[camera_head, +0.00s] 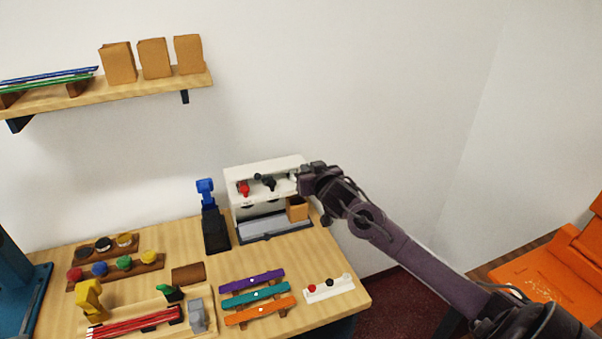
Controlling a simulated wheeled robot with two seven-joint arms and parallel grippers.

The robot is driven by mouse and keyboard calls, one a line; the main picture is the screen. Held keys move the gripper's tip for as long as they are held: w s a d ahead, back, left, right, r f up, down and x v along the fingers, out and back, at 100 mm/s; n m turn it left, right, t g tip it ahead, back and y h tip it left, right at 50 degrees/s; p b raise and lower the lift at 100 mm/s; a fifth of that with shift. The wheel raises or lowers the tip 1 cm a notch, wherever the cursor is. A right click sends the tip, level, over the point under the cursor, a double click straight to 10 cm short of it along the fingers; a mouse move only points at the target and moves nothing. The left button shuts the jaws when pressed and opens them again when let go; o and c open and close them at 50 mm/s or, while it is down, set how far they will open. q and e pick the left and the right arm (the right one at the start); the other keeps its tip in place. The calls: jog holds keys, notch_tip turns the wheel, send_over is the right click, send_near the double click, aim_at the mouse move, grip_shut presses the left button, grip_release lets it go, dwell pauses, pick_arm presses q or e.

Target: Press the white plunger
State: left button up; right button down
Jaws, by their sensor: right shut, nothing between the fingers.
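A white machine (280,164) stands at the back right of the table against the wall. A red knob (243,188) and black parts (266,182) stick out from its front. A small pale part (292,177) at the right of that row looks like the white plunger, but it is small and partly covered by my gripper. My right gripper (300,178) is shut and empty, at the machine's upper right front. I cannot tell whether it touches the plunger. My left gripper is not in view.
A small brown box (297,208) sits below my right gripper. A blue and black upright device (214,222) stands left of the machine. Purple, teal and orange bars (256,294) and a white strip (329,288) lie in front. Racks and holders fill the left side.

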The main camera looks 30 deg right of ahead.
jog(key=w+f+p, duration=0.1)
jog(key=w+f, duration=0.1)
jog(key=w+d+f+p, duration=0.1)
jog(key=w+f, duration=0.1)
jog(key=w, duration=0.1)
jog(key=shift+f+p, duration=0.35)
jog(key=shift+f, duration=0.25)
